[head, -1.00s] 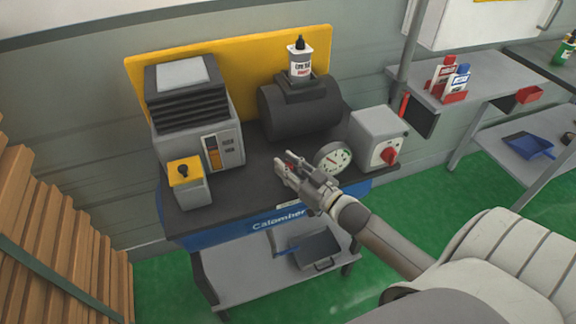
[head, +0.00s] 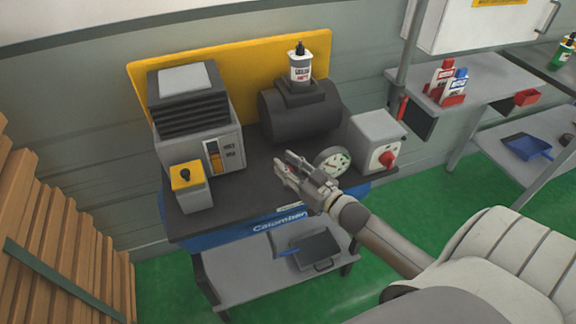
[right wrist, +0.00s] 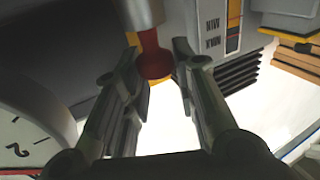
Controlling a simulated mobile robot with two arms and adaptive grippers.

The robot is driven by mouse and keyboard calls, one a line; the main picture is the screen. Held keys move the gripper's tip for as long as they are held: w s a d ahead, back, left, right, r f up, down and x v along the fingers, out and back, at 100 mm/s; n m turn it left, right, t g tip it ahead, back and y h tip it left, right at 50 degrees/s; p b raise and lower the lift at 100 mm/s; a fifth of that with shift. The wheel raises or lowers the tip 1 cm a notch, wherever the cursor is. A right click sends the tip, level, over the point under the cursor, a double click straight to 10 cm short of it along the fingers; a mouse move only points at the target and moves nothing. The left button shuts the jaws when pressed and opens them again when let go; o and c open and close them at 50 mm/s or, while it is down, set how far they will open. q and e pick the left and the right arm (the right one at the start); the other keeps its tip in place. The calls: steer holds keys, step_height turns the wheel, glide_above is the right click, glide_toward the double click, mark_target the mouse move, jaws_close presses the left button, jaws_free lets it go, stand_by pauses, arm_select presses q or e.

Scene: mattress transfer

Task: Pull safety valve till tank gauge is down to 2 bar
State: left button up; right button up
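The red safety valve knob (right wrist: 155,62) hangs on a red stem below a grey fitting in the right wrist view. My right gripper (right wrist: 158,72) has its fingers apart, one on each side of the knob. I cannot see clear contact with it. In the head view my right gripper (head: 284,167) is over the front of the workbench, left of the round white tank gauge (head: 333,162), and mostly hides the valve. Part of the gauge dial (right wrist: 22,145) shows at lower left in the wrist view. Its needle reading is too small to tell. My left gripper is out of view.
The dark tank (head: 300,118) lies behind the gauge, with a bottle (head: 300,66) on top. A grey box with a red knob (head: 376,140) stands right of the gauge. A ribbed machine (head: 200,125) and a yellow-topped box (head: 188,187) stand left. Planks (head: 55,225) fill the left edge.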

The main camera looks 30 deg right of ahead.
steer(key=shift+o, duration=1.4)
steer(key=s+d, duration=0.2)
steer(key=s, duration=1)
steer(key=shift+w, duration=0.1)
